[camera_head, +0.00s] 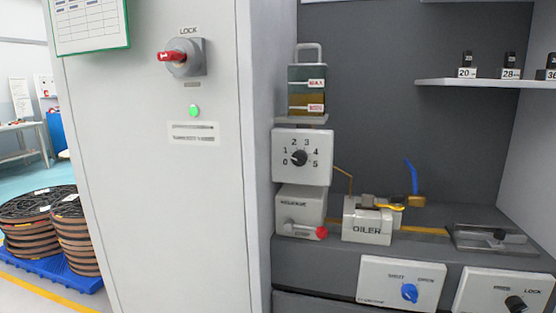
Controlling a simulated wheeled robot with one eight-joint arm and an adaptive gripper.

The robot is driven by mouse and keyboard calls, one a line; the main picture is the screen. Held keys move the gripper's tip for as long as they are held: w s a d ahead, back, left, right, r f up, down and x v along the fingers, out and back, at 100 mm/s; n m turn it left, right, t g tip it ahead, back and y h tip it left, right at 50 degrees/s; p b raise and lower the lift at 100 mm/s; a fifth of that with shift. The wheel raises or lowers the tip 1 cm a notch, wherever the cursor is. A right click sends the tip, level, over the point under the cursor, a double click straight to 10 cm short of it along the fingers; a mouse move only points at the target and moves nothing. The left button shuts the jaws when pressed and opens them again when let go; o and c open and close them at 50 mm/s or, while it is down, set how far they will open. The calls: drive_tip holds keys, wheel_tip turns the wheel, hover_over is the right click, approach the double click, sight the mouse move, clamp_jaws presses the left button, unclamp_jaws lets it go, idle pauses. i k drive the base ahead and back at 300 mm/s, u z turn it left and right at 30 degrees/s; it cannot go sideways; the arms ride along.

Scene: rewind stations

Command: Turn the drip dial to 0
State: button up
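The drip dial (299,158) is a small black knob on a white box marked 0 to 5. The 0 is at the lower left of the scale and the 5 at the lower right. The knob is small in the picture, and I cannot tell for sure which number it points to. The box sits below a clear oil reservoir (307,90) holding amber liquid, and above a grey box with a red-ended lever (320,232). My gripper is not in view.
A white cabinet with a red LOCK switch (172,57) and a lit green lamp (194,110) stands left of the dial. The OILER block (368,227) is to its lower right. A blue knob (409,292) is on a front panel. A shelf (500,84) holds several small weights.

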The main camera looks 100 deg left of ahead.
sight(300, 158)
drive_tip(key=u, duration=5.6)
drive_tip(key=k, duration=0.3)
drive_tip(key=z, duration=0.3)
